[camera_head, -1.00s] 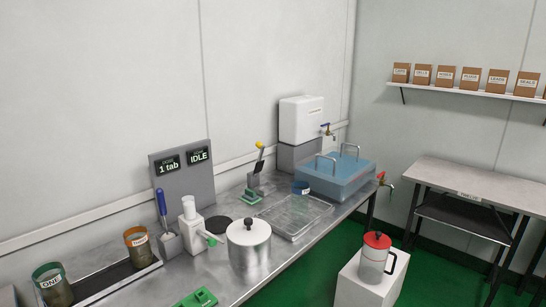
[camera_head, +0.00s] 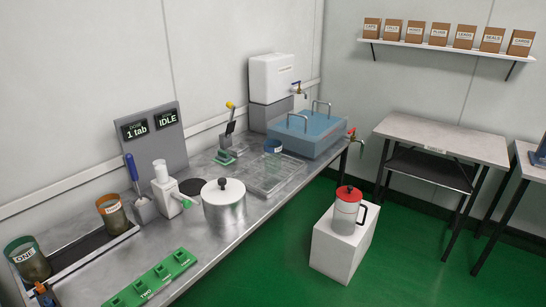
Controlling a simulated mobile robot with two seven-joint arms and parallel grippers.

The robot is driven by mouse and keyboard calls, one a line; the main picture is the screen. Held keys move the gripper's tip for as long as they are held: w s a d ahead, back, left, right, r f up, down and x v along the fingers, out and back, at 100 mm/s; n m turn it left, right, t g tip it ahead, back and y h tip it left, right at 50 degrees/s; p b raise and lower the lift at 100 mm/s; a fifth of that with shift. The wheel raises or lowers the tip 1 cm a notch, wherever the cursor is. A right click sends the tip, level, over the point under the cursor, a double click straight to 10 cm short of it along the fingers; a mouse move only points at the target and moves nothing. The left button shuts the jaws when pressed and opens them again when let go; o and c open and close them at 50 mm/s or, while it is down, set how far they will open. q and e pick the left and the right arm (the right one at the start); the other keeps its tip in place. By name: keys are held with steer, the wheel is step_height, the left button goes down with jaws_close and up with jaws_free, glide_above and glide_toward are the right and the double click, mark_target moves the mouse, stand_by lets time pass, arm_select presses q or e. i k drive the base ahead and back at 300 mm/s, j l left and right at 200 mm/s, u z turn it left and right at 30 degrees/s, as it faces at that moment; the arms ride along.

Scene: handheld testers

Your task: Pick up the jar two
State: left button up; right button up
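A jar with a green rim (camera_head: 30,258), labelled ONE, stands at the far left of the steel counter. A jar with an orange rim (camera_head: 112,214) stands to its right; its label is too small to read surely. I cannot tell by label which jar is two. A green slotted rack (camera_head: 152,279) near the counter's front edge bears the word TWO. Neither of my grippers shows in the head view.
The steel counter (camera_head: 218,250) also holds a lidded steel pot (camera_head: 224,207), a white pump (camera_head: 165,186), a clear tray (camera_head: 268,175) and a blue tank (camera_head: 308,134). A red-lidded jug (camera_head: 346,213) stands on a white block (camera_head: 340,252).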

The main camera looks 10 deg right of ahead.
mark_target(273, 156)
steer(key=i+l, duration=1)
steer(key=l, duration=0.2)
steer(key=l+z, duration=0.05)
